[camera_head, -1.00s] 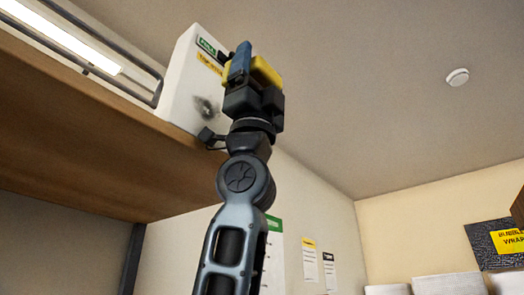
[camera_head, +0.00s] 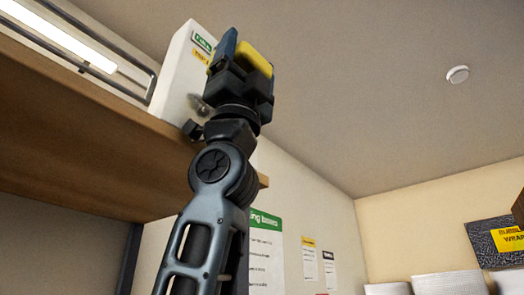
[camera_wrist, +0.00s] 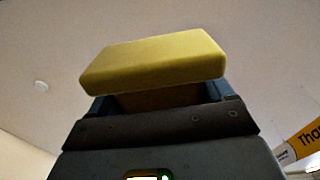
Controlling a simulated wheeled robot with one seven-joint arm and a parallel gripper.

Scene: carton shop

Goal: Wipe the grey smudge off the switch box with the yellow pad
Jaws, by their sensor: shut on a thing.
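The white switch box (camera_head: 175,75) stands at the end of the wooden shelf in the head view, with a green label and a yellow label near its top. The grey smudge (camera_head: 201,106) on its face is mostly hidden behind my gripper; only a bit of it shows. My gripper (camera_head: 238,56) is raised in front of the box's right side and is shut on the yellow pad (camera_head: 254,56). In the wrist view the yellow pad (camera_wrist: 155,58) sits between the fingers, with ceiling behind it. I cannot tell whether the pad touches the box.
The wooden shelf (camera_head: 75,130) runs along the left, its edge close to my wrist. A lit lamp (camera_head: 75,45) with rails is above it. Posted sheets (camera_head: 265,250) hang on the wall below. Open space lies to the right under the ceiling.

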